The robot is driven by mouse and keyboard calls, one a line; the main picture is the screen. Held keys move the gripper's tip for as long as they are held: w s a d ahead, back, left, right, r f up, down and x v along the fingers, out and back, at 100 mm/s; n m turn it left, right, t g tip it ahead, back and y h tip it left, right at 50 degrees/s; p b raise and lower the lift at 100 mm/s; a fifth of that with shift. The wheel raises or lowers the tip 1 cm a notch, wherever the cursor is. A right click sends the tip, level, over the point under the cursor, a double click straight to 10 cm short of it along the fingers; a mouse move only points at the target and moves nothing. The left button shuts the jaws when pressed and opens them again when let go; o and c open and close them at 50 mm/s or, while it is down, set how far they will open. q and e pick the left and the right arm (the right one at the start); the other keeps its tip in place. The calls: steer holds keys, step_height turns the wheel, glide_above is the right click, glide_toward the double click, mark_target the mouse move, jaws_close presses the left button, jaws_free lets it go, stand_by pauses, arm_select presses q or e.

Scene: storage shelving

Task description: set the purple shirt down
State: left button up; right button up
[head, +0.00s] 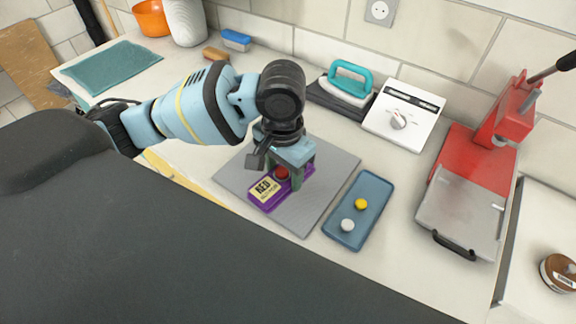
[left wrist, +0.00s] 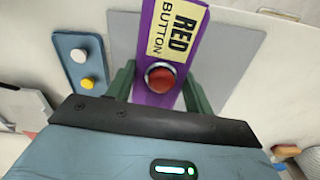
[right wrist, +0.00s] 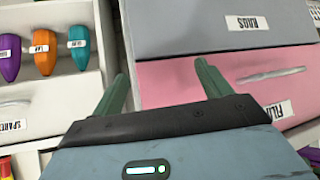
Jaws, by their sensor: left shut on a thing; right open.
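No piece of cloth like a shirt shows. The purple thing (head: 266,203) is a long flat slab with a yellow "RED BUTTON" label and a round red button. It also shows in the left wrist view (left wrist: 160,14). My left gripper (head: 290,180) points down over it, with green fingers on both sides, shut on it at the button. It is level at the grey mat (head: 232,181); I cannot tell whether it touches. My right gripper (right wrist: 162,78) is open and empty, in front of drawers in the right wrist view.
A blue tray (head: 345,240) with a yellow and a white knob lies right of the mat. A teal-handled iron (head: 348,85), a white timer box (head: 400,118) and a red press (head: 465,180) stand behind and right. A grey drawer (right wrist: 200,25) and a pink drawer (right wrist: 215,75) face my right gripper.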

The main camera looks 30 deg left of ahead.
arm_select(q)
steer(key=d+m, duration=0.1)
steer(key=m, duration=0.1)
steer(key=shift+w+d+f+m, duration=0.1)
steer(key=shift+d+f+m, duration=0.05)
steer(key=shift+d+m, duration=0.25)
steer(key=d+m, duration=0.2)
steer(key=m, duration=0.1)
steer(key=d+m, duration=0.1)
steer(key=m, duration=0.1)
steer(key=shift+d+f, duration=0.15)
steer(key=shift+f, duration=0.15)
steer(key=d+m, duration=0.1)
steer(key=m, duration=0.1)
steer(key=d+m, duration=0.1)
steer(key=m, duration=0.1)
steer(key=shift+d+f+m, duration=0.15)
steer(key=shift+d+m, duration=0.15)
steer(key=d+m, duration=0.1)
steer(key=m, duration=0.1)
steer(key=d+m, duration=0.1)
steer(key=m, duration=0.1)
steer(key=shift+s+d+f+p, duration=0.15)
steer(key=shift+s+d+p, duration=0.05)
steer(key=shift+d+p, duration=0.1)
arm_select(e)
steer(key=shift+w+r, duration=0.4)
steer(key=shift+r, duration=0.05)
arm_select(q)
steer(key=shift+a, duration=0.1)
